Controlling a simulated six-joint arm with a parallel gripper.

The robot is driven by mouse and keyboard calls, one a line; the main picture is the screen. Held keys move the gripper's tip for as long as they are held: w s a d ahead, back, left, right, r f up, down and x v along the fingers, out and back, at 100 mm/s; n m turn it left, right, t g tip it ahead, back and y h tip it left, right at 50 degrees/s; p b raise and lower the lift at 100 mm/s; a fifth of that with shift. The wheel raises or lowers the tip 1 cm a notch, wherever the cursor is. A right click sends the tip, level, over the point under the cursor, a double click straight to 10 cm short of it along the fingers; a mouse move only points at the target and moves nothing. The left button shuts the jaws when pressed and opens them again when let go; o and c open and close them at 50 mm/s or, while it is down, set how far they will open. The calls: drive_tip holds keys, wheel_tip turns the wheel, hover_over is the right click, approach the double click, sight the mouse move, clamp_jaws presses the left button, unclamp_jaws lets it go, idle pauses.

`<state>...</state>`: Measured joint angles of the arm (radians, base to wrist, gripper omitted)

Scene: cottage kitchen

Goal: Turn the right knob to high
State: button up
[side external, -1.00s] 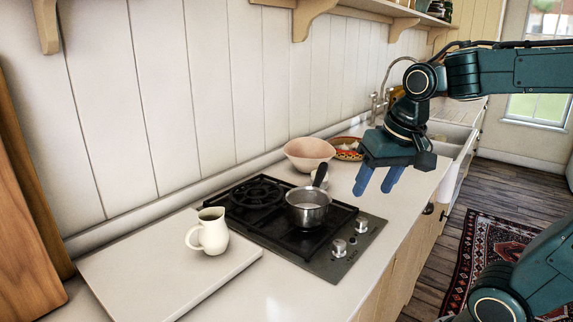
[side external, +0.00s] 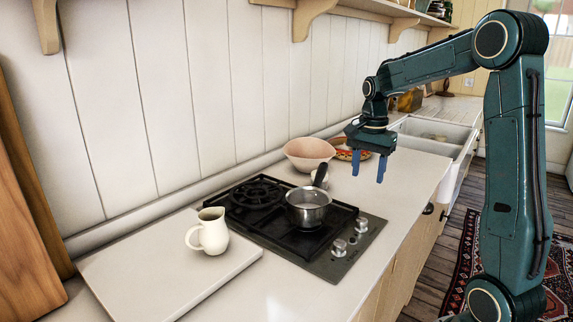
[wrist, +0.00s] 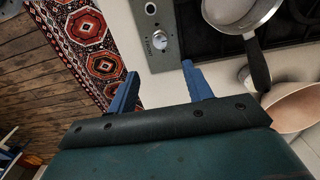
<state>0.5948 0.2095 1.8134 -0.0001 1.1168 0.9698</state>
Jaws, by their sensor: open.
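The right knob (side external: 361,225) is a silver dial on the stove's front-right steel panel. It also shows in the wrist view (wrist: 160,40), just past my fingertips. The left knob (side external: 339,247) sits beside it on the same panel; in the wrist view it is the upper knob (wrist: 151,8). My gripper (side external: 368,177) is open and empty, with its blue fingers pointing down above the counter, beyond the right end of the stove. In the wrist view its fingers (wrist: 160,72) are spread apart and touch neither knob. The knob's exact setting is too small to read.
A steel saucepan (side external: 308,213) stands on the stove (side external: 275,232), its dark handle towards the pink bowl (side external: 309,149). A patterned dish (side external: 347,153) is behind my gripper. A cream jug (side external: 210,238) stands on a white board (side external: 165,270). The counter's front strip is clear.

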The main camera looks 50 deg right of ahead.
sight(362, 220)
drive_tip(key=shift+f, duration=0.25)
wheel_tip(362, 220, down, 13)
drive_tip(key=shift+f, duration=0.2)
idle(0.6)
drive_tip(key=c, duration=1)
